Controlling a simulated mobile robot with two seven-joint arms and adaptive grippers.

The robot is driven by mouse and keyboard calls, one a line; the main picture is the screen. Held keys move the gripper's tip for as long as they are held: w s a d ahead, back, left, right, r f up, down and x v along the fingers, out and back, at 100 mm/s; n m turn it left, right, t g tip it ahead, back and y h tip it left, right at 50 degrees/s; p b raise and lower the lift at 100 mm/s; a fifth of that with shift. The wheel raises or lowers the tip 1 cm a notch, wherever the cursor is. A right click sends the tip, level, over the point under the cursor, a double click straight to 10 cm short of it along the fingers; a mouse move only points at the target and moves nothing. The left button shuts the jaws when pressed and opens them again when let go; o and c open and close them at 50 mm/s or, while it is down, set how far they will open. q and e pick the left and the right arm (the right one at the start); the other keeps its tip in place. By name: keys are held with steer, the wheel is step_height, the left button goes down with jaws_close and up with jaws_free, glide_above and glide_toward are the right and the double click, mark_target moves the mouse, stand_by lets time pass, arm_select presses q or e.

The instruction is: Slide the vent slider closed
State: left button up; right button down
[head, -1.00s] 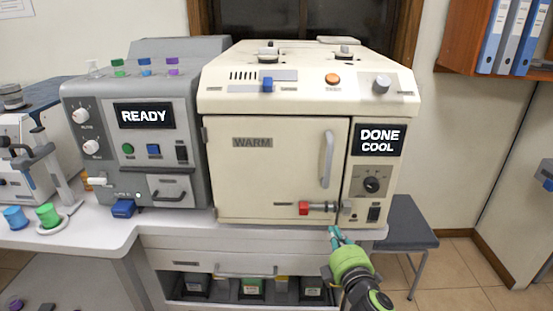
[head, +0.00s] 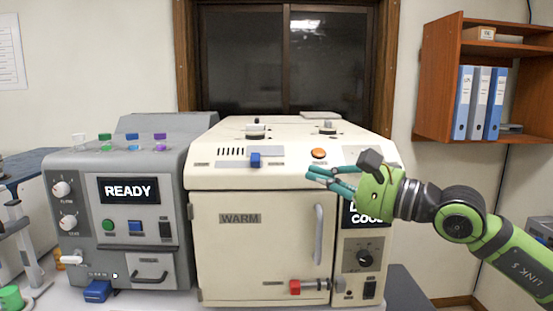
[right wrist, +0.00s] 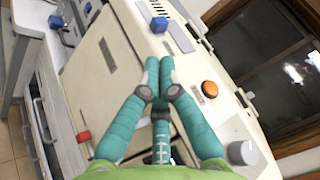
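The vent slider's blue knob (head: 255,160) sits on the sloped top front panel of the cream oven (head: 257,240), at the left part of a pale track strip (head: 276,160) and right of the dark vent slots (head: 231,152). The knob also shows in the right wrist view (right wrist: 159,25). My right gripper (head: 312,172) is in front of the oven's upper right, right of the knob and apart from it. Its teal fingers (right wrist: 160,65) are drawn together and empty, with the tips towards the knob. My left gripper is not in view.
An orange button (head: 319,153) lies close behind my right fingers. A red-ended lever (head: 296,287) and a door handle (head: 318,234) are on the oven's front. A grey machine reading READY (head: 90,235) stands to the left. A binder shelf (head: 432,95) hangs at right.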

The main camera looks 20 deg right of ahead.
steer(key=d+r+h, duration=0.1)
steer(key=d+h, duration=0.2)
steer(key=d, duration=0.1)
steer(key=p, duration=0.6)
glide_toward(277, 158)
steer(key=shift+n+t, duration=0.4)
steer(key=x, duration=0.5)
steer(key=shift+w+r, duration=0.15)
steer(key=shift+r, duration=0.2)
steer(key=a, duration=0.1)
steer(key=a+p, duration=0.1)
steer(key=a, duration=0.1)
steer(key=shift+w+a+f, duration=0.2)
steer(key=shift+w, duration=0.15)
steer(key=shift+a, duration=0.1)
steer(key=shift+f, duration=0.1)
